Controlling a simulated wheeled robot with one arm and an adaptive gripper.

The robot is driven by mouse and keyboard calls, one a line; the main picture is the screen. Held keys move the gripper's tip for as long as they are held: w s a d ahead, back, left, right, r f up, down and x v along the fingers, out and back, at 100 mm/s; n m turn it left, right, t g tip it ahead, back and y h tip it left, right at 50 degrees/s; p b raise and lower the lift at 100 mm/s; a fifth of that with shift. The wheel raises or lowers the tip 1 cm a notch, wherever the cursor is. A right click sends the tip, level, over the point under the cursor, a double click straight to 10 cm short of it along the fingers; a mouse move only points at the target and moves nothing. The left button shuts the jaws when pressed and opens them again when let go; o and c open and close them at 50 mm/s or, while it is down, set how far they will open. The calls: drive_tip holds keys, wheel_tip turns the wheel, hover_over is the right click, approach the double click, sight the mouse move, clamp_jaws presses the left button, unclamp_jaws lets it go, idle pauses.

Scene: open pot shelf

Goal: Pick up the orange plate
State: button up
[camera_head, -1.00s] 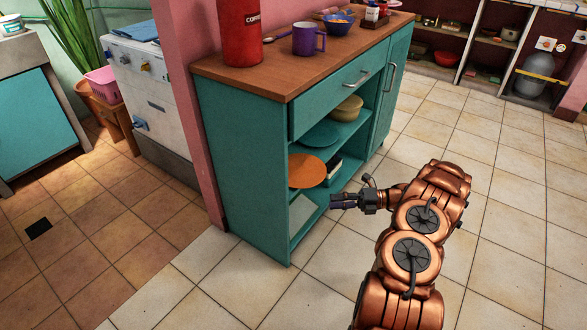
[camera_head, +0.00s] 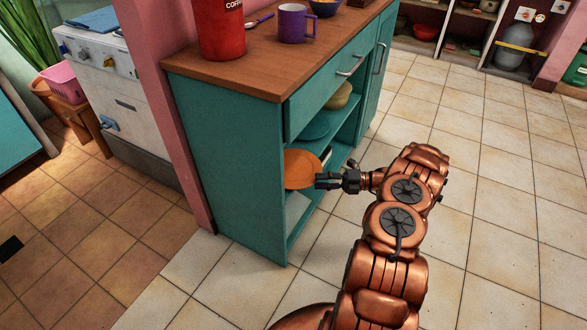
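My gripper (camera_head: 318,181) reaches in from the right at the cabinet's open front. Its dark fingertips overlap the plate's lower right edge in the picture. I cannot tell whether they touch the plate or how far apart they are.
The teal cabinet (camera_head: 225,170) has a wooden top with a red canister (camera_head: 221,30) and a purple mug (camera_head: 293,24). A blue plate (camera_head: 314,128) and a yellowish bowl (camera_head: 341,96) sit on its shelves. The tiled floor (camera_head: 480,190) at right is clear.

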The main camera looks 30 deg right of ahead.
sight(307, 182)
drive_tip(key=shift+f+b+x, duration=0.2)
drive_tip(key=shift+b+x, duration=0.05)
drive_tip(key=shift+x, duration=1)
drive_tip(key=shift+f+b+x, duration=0.15)
drive_tip(key=shift+b+x, duration=0.1)
drive_tip(key=shift+x, duration=1.05)
clamp_jaws()
